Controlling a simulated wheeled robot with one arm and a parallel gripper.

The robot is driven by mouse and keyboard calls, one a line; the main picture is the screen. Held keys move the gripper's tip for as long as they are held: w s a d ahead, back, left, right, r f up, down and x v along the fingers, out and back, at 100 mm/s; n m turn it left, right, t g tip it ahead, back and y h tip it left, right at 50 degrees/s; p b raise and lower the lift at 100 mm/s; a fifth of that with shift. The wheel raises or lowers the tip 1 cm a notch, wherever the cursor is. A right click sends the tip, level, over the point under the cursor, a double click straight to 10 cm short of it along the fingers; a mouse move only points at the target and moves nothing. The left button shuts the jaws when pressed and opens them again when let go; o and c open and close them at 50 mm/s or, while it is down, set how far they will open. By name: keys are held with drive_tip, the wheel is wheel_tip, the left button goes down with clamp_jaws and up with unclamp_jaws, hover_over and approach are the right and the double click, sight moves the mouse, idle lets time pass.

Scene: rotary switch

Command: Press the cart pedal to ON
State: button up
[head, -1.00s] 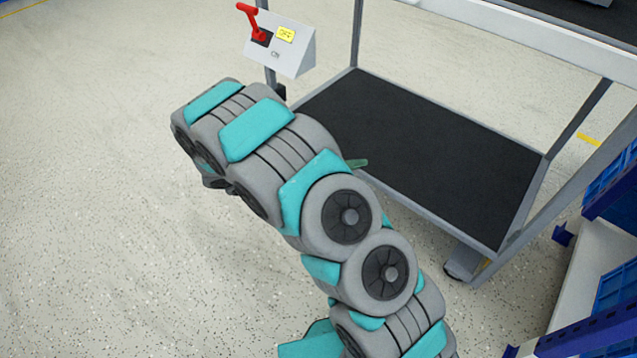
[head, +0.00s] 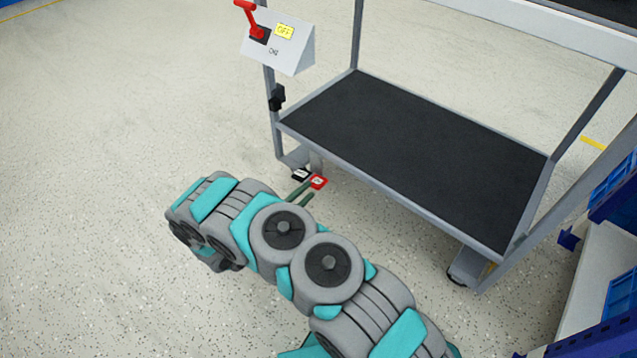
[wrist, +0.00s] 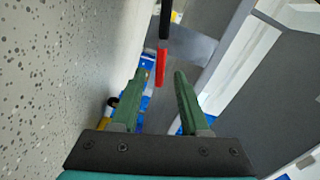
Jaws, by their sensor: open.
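The cart pedal has a red pad (head: 318,182) and a black pad (head: 300,174) side by side, low at the cart's near left corner in the head view. Their small markings are too small to read. In the wrist view the red pad (wrist: 161,68) shows edge-on just beyond my fingertips, with the black pad (wrist: 165,22) above it. My gripper (head: 303,192) has green fingers, open and apart. It is near floor level, just in front of the red pad. In the wrist view my gripper (wrist: 160,76) is empty, with the red pad lined up between the fingertips. Contact cannot be told.
The cart's dark lower shelf (head: 410,150) lies behind and right of the pedal. A grey box (head: 285,50) with a red lever and a yellow OFF label is on the cart's left post. Blue shelving (head: 605,190) stands at the right. The floor at left is clear.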

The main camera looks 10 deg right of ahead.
sight(318, 181)
drive_tip(key=x, duration=0.6)
drive_tip(key=shift+b, duration=0.3)
clamp_jaws()
